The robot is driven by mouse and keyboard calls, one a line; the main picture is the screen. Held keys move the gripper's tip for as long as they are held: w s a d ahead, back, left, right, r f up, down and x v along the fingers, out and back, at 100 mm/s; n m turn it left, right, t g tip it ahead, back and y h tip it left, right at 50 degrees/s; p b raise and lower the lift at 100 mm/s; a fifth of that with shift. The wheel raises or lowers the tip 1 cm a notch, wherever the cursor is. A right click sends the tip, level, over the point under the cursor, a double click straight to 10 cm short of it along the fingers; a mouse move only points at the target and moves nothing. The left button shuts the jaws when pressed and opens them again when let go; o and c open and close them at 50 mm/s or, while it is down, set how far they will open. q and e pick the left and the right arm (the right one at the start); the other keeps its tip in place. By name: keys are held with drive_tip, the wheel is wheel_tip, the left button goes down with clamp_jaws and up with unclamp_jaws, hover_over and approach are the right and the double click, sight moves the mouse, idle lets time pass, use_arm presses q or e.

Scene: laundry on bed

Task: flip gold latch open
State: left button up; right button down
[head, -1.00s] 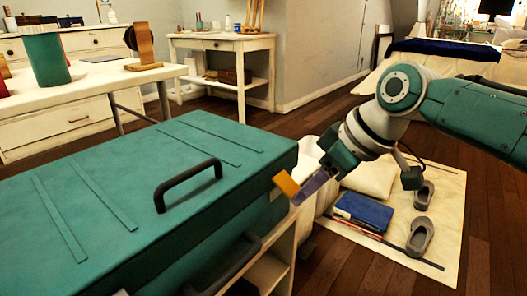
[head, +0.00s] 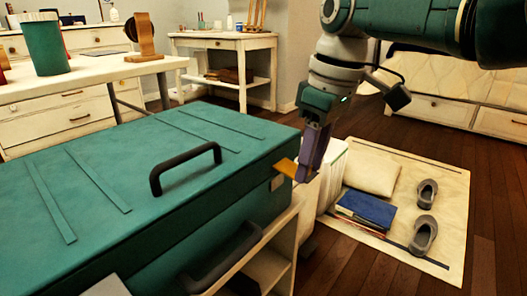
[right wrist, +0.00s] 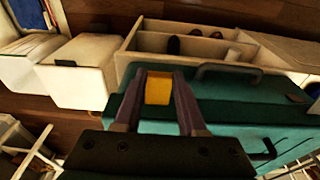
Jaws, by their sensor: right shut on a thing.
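The gold latch (head: 287,168) sticks out from the right end of the teal case (head: 100,170), near its upper edge. My right gripper (head: 303,178) comes down from above at that corner, with its purple fingers at the latch's outer end. In the right wrist view the latch (right wrist: 158,88) lies between the two fingers of the right gripper (right wrist: 158,73), and the gripper is shut on it. The lid of the case (right wrist: 240,95) is down. My left gripper is not in view.
Black handles stand on the case's top (head: 185,168) and front (head: 222,258). The case rests on a pale shelf unit (head: 268,268). A mat (head: 445,230) with a pillow, a blue book (head: 368,208) and slippers lies on the floor at right. A white table (head: 90,90) stands behind.

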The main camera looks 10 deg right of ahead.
idle(0.3)
drive_tip(key=shift+c, duration=2.4)
unclamp_jaws()
drive_tip(key=shift+r, duration=0.1)
wheel_tip(320, 180, up, 10)
drive_tip(key=s+d+p, duration=0.1)
drive_tip(key=p, duration=0.6)
drive_tip(key=shift+f+p, duration=0.2)
drive_tip(key=shift+p, duration=0.1)
drive_tip(key=shift+s, duration=0.1)
